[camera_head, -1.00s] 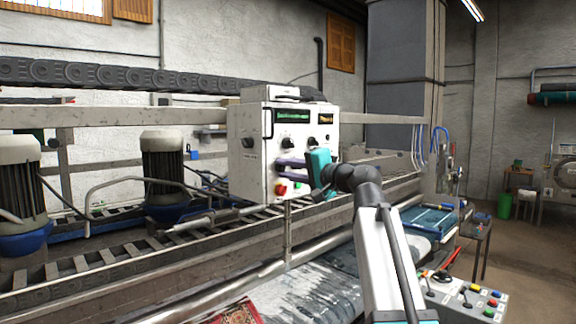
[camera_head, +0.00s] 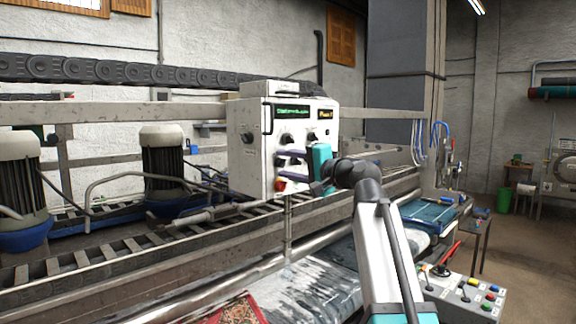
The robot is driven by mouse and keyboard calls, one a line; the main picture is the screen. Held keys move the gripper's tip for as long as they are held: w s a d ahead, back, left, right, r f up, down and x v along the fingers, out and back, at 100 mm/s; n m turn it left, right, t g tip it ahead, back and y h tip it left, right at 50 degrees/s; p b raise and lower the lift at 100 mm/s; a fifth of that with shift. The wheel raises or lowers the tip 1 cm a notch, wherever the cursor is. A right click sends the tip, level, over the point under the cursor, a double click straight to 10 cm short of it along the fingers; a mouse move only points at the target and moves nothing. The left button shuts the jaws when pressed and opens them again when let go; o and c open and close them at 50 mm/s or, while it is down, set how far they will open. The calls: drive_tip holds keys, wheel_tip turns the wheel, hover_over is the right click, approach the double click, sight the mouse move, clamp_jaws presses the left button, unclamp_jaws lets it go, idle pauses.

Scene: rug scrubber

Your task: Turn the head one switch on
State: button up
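The white control box (camera_head: 257,122) stands at the middle of the view, with green and amber displays, dark knobs and a red button on its front. Two dark knobs, a left one (camera_head: 287,138) and a right one (camera_head: 312,138), sit below the displays. Labels are too small to read, so I cannot tell which is the head one switch. My gripper (camera_head: 284,160), with a teal body and purple fingers, is at the lower front of the box. The fingers look parted, one above the other. Whether they touch a switch, and what lies behind them, is hidden.
A metal rail and frame (camera_head: 120,115) run left and right of the box. Two motors with blue bases (camera_head: 165,165) stand to its left. A wet rug (camera_head: 310,290) lies below. A second panel with coloured buttons (camera_head: 465,292) is at the lower right.

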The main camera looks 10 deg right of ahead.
drive_tip(key=shift+b+v, duration=0.35)
drive_tip(key=shift+v, duration=0.5)
drive_tip(key=b+v, duration=0.3)
drive_tip(key=v, duration=0.9)
